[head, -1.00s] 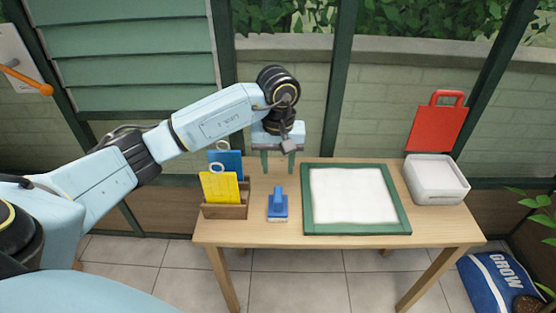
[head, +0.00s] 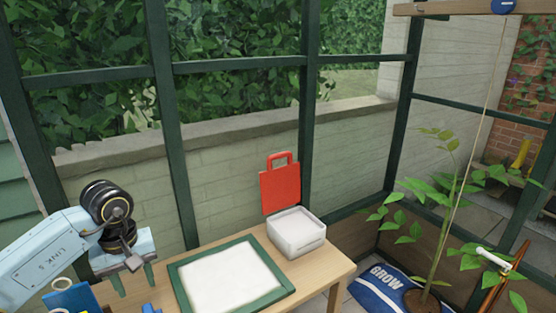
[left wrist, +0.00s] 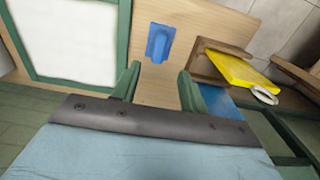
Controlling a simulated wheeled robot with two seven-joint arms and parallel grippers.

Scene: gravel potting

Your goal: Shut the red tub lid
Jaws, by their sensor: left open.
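The red tub lid (head: 280,188) stands upright at the back of the white tub (head: 297,235), hinged open, with a loop handle on top. The tub sits at the right end of the wooden table. My left gripper (head: 133,282) is at the left of the head view, above the table's left part and well away from the tub. In the left wrist view its green fingers (left wrist: 158,85) are apart with nothing between them. My right gripper is in neither view.
A green-framed tray (head: 282,292) with a white surface lies between my left gripper and the tub. A blue tool (left wrist: 160,42) and a wooden holder (left wrist: 205,68) with a yellow card (left wrist: 240,70) are near the gripper. A GROW bag (head: 385,287) lies on the floor, right.

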